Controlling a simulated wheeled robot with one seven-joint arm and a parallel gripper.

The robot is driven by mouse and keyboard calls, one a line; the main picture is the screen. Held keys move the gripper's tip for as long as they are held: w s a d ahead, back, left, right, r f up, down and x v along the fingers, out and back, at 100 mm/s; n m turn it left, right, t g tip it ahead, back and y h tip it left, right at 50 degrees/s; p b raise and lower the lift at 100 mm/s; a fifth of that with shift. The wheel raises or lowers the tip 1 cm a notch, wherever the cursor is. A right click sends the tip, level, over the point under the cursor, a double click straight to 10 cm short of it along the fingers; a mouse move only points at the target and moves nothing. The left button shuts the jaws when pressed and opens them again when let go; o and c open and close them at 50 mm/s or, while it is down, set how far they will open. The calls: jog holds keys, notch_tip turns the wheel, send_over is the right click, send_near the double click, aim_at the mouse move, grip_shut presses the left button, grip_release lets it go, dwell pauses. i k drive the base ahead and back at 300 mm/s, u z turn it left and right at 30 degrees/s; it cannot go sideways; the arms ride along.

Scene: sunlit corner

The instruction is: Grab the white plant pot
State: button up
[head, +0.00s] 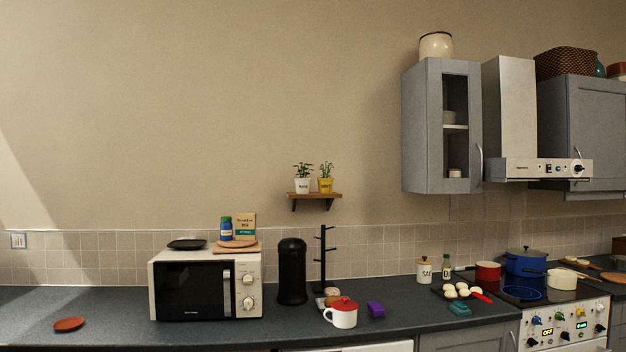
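The white plant pot (303,186) holds a small green plant and has a dark label on its front. It stands upright on the left part of a small wooden wall shelf (315,195), in the middle of the head view. A yellow plant pot (325,186) with a similar plant stands close on its right. My gripper is not in view.
A microwave (206,286) is at left. A grey wall cabinet (427,130) is right of the shelf. The wall above is bare.

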aim_at(303, 184)
jog(key=u, duration=0.4)
jog(key=i, duration=2.85)
jog(key=z, duration=0.65)
